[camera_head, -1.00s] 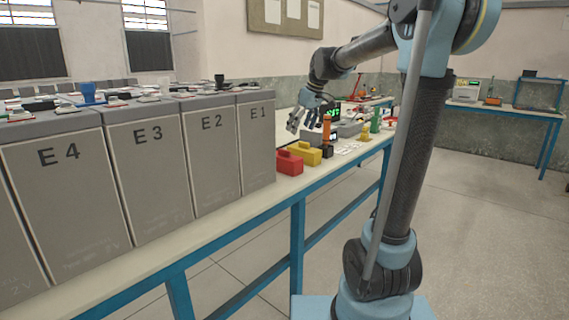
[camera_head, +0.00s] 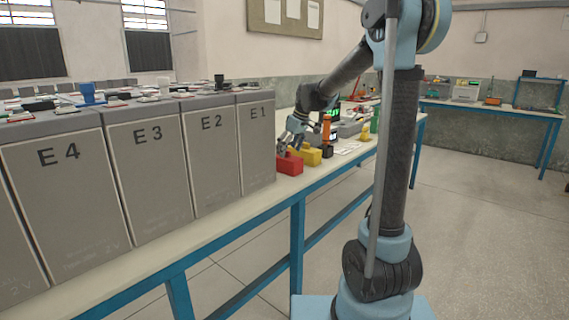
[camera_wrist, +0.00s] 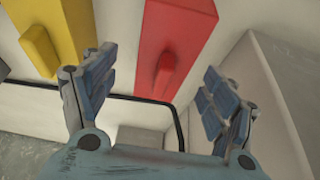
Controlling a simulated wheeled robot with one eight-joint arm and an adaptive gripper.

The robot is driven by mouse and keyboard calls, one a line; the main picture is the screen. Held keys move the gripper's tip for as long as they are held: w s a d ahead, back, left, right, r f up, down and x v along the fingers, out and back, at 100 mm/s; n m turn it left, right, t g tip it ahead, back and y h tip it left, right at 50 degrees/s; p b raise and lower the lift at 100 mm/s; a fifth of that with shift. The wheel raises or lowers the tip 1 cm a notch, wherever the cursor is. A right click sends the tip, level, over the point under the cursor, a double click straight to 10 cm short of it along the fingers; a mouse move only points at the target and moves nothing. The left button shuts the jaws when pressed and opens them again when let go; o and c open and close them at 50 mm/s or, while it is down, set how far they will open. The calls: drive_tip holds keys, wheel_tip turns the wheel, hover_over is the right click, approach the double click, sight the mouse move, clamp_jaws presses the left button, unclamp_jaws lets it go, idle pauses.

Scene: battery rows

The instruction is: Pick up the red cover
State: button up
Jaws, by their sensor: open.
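The red cover (camera_head: 290,165) is a small block with a raised ridge on top, on the bench just right of battery E1. It also shows at the top centre of the wrist view (camera_wrist: 184,27), with its ridge pointing toward my fingers. My gripper (camera_head: 289,145) is just above the cover in the head view. In the wrist view my gripper (camera_wrist: 156,84) is open and empty, with the ridge lying between the two spread fingers. I cannot tell whether any finger touches the cover.
A similar yellow cover (camera_head: 311,156) stands close beside the red one, also in the wrist view (camera_wrist: 66,35). Grey battery E1 (camera_head: 257,145) is on the other side. An orange and black tool (camera_head: 326,135) stands beyond, with other items behind it. The bench's front strip is clear.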

drive_tip(key=shift+a+x, duration=0.2)
drive_tip(key=shift+x, duration=2.55)
drive_tip(key=shift+s, duration=0.15)
drive_tip(key=shift+c, duration=0.5)
drive_tip(key=c, duration=1.1)
